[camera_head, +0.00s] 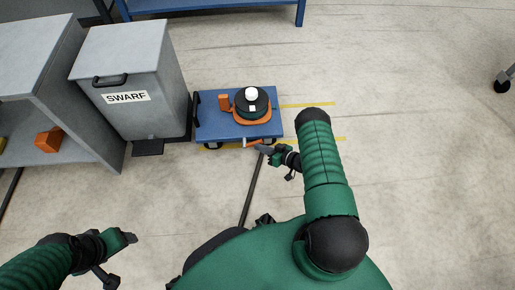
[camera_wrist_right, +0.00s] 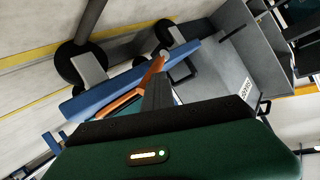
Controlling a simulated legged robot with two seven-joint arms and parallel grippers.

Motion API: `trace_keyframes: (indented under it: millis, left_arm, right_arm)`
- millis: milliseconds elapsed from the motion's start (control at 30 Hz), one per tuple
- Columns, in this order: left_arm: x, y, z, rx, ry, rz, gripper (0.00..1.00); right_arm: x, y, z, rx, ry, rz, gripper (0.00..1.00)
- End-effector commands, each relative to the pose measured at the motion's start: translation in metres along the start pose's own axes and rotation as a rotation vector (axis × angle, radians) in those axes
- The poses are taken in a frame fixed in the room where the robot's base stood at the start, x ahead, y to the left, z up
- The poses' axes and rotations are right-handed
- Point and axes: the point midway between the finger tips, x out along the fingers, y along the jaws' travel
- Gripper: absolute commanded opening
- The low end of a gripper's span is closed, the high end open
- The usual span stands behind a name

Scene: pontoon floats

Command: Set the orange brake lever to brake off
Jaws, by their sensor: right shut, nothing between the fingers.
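The orange brake lever (camera_head: 255,142) is at the near edge of a blue cart (camera_head: 208,128), low on its side. In the right wrist view the lever (camera_wrist_right: 122,103) runs slanting along the blue deck edge (camera_wrist_right: 95,97), with a pale end near the fingers. My right gripper (camera_head: 263,149) is shut and empty, right by the lever; I cannot tell whether it touches it. Its dark fingers (camera_wrist_right: 157,92) hide part of the lever in the wrist view. My left gripper (camera_head: 131,238) is at the lower left, far from the cart; its opening is unclear.
An orange and black round device with a white top (camera_head: 251,103) sits on the cart. A grey SWARF bin (camera_head: 150,75) stands left of the cart, beside a grey shelf (camera_head: 45,70) holding an orange block (camera_head: 48,140).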

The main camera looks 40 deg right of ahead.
Motion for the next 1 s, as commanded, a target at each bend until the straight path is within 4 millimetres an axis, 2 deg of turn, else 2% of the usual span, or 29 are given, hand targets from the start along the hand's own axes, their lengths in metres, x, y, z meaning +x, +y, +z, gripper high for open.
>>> trace_keyframes:
  millis: [1000]
  left_arm:
    - [-0.003, 0.000, -0.001, 0.000, 0.000, 0.000, 0.69]
  right_arm:
    - [0.013, -0.012, 0.000, -0.003, -0.002, 0.003, 0.00]
